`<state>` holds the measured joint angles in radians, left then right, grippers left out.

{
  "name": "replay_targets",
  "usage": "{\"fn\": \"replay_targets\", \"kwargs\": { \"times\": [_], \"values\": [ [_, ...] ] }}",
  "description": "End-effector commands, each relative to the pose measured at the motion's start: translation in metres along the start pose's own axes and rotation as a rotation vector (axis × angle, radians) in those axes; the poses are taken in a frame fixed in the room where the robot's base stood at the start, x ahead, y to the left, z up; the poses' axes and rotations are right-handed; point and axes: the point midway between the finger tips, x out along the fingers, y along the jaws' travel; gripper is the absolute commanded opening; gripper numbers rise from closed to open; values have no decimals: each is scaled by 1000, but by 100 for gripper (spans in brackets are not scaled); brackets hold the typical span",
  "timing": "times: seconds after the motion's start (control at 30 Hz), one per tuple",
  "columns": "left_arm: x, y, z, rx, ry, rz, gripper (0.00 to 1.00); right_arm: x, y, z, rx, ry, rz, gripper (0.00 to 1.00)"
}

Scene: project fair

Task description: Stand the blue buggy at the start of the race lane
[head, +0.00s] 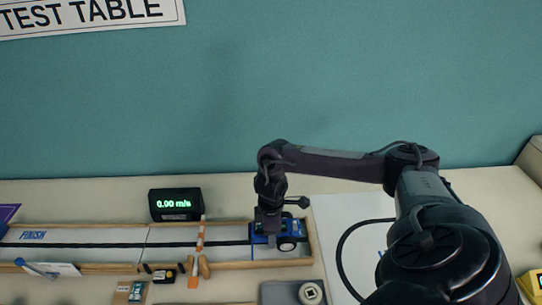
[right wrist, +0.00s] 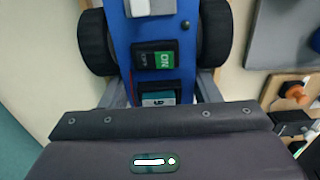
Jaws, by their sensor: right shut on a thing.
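The blue buggy (head: 263,239) stands at the right end of the race lane (head: 190,232), inside its wooden edging, with a black wheel toward the front. FINISH is printed at the lane's left end. My right gripper (head: 268,228) reaches down onto the buggy from above. In the right wrist view the buggy (right wrist: 183,26) shows its blue deck, black wheels and a green ON switch. The grey fingers of my right gripper (right wrist: 160,90) are shut on its body. The buggy's underside is hidden, so I cannot tell whether it touches the lane. My left gripper is not in view.
A black speed display (head: 175,204) reading 0.00 m/s stands behind the lane. A white sheet (head: 335,215) lies right of the lane.

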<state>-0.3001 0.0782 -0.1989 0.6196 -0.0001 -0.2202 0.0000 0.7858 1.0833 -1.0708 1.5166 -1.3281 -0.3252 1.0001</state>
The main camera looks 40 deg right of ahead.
Motion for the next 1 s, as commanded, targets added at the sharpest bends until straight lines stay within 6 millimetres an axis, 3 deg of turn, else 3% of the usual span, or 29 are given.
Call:
{"fn": "replay_targets", "kwargs": {
  "times": [1.0],
  "values": [
    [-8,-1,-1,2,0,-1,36,-1,0,1,1,1,1,40]
  ]
}}
